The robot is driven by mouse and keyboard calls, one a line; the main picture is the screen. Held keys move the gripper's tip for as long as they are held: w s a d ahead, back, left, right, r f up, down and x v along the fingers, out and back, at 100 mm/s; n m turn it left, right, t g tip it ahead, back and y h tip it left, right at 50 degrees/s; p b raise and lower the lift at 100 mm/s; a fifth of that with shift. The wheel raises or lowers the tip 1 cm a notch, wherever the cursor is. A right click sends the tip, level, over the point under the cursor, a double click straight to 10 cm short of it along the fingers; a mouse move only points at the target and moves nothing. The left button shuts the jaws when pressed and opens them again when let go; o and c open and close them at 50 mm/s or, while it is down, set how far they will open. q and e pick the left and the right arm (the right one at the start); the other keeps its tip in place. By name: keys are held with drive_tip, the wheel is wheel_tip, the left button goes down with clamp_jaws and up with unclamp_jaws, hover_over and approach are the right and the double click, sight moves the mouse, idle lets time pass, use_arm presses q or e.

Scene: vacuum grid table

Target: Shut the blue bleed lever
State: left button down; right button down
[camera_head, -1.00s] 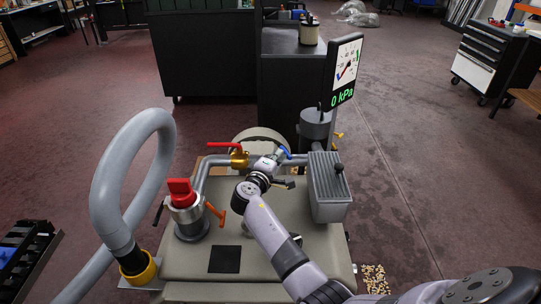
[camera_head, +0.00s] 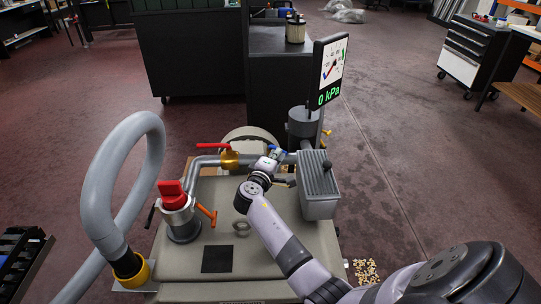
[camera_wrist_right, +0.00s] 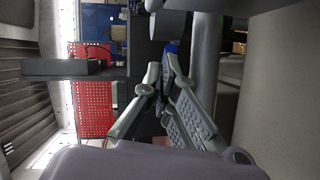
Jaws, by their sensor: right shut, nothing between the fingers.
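The blue bleed lever (camera_head: 278,152) is a small blue handle on the grey pipe behind the table top, left of the ribbed grey box. My right gripper (camera_head: 271,161) is at the lever, just in front of it, and partly hides it. In the right wrist view a bit of blue (camera_wrist_right: 171,47) shows just beyond the closed fingertips (camera_wrist_right: 165,75). The right fingers are together with nothing between them. I cannot tell whether they touch the lever. The gauge (camera_head: 328,72) reads 0 kPa. My left gripper is not in view.
A red-handled brass valve (camera_head: 229,157) is on the pipe to the left. A red knob (camera_head: 172,191) and an orange lever (camera_head: 206,214) stand front left, beside the thick grey hose (camera_head: 96,200). The ribbed box (camera_head: 318,185) stands close right of my gripper.

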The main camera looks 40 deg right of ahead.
drive_tip(key=shift+s+d, duration=0.15)
drive_tip(key=shift+d, duration=0.35)
idle(0.3)
